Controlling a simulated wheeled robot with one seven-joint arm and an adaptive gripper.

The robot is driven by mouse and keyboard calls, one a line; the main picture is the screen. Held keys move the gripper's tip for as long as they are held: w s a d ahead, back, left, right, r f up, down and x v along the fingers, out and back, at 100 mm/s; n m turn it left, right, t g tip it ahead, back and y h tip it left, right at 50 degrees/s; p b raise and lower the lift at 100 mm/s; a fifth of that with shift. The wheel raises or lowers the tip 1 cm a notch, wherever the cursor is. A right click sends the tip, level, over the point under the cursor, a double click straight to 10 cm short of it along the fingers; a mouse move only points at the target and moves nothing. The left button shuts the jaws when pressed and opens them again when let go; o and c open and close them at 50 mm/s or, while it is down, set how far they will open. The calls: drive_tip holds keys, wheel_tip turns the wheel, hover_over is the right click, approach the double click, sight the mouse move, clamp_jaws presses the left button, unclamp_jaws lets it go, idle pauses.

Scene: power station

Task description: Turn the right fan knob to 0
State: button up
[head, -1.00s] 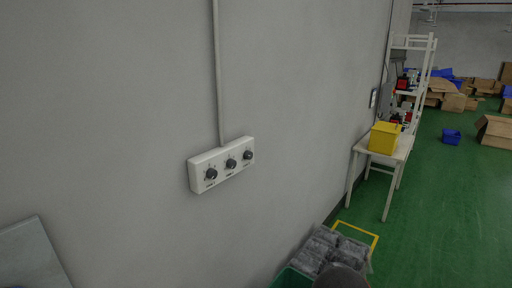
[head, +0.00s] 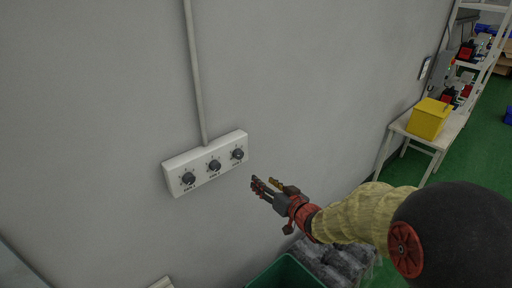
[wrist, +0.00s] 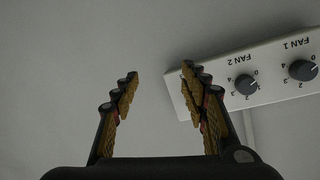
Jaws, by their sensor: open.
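A white wall panel (head: 170,176) carries three dark round knobs in a row. The right fan knob (head: 238,154) is nearest the panel's right end; its setting is too small to read. My gripper (head: 265,183) is open and empty, to the right of and below that knob, apart from the panel. In the wrist view the panel (wrist: 276,47) appears upside down, with the FAN 1 knob (wrist: 303,70) and FAN 2 knob (wrist: 246,84). There the gripper's right finger covers part of the panel's left end, and the third knob is not visible.
A conduit (head: 196,80) runs up the wall from the panel. Below stand a green bin (head: 285,272) and grey bagged items (head: 335,262). A table with a yellow box (head: 429,118) stands at the right. The wall around the panel is bare.

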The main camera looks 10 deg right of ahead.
sight(240, 155)
drive_tip(key=a+r+t+y, duration=0.2)
drive_tip(key=a+r+y, duration=0.1)
drive_tip(key=r, duration=0.4)
drive_tip(key=x, duration=0.7)
drive_tip(key=shift+w+a+f, duration=0.15)
drive_tip(key=shift+a, duration=0.15)
drive_tip(key=shift+c, duration=1.3)
drive_tip(key=c, duration=0.9)
